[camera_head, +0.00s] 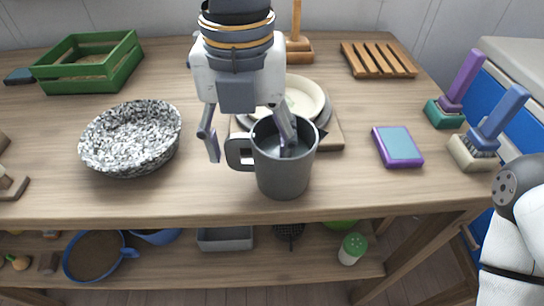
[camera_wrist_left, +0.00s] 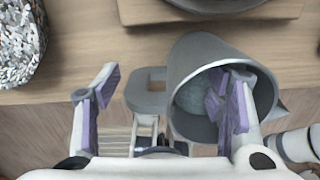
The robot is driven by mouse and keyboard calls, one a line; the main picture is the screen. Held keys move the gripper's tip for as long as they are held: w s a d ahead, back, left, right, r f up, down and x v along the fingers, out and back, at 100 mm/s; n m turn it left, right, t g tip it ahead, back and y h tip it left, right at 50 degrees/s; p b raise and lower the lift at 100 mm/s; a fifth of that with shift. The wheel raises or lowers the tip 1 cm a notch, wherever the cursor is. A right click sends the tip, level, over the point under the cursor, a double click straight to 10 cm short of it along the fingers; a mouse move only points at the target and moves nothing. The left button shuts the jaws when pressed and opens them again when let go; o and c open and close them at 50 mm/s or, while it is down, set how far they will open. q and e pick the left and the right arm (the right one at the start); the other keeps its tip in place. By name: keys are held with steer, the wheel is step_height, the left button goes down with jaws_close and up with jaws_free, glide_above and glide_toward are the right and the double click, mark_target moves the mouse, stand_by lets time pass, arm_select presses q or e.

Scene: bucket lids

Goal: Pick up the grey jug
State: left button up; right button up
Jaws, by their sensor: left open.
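The grey jug (camera_head: 284,180) stands upright near the table's front edge, its handle (camera_head: 236,153) pointing left and its spout right. My left gripper (camera_head: 250,155) is open over it. One finger reaches into the jug's mouth and the other hangs outside, left of the handle. In the left wrist view, the jug (camera_wrist_left: 197,58) shows its open mouth with one purple-padded finger inside. The handle (camera_wrist_left: 146,90) lies between the two fingers of the gripper (camera_wrist_left: 170,100). I cannot tell whether either finger touches the jug. My right gripper is not in view.
Plates (camera_head: 303,96) on a wooden board stand just behind the jug. A speckled bowl (camera_head: 131,138) and green crate (camera_head: 88,64) are left. A purple-edged sponge (camera_head: 398,147), two brushes (camera_head: 490,125) and a slatted rack (camera_head: 378,60) are right. A lower shelf (camera_head: 190,268) holds more items.

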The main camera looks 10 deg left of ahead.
arm_select(q)
steer(key=shift+r, duration=0.1)
jaws_close()
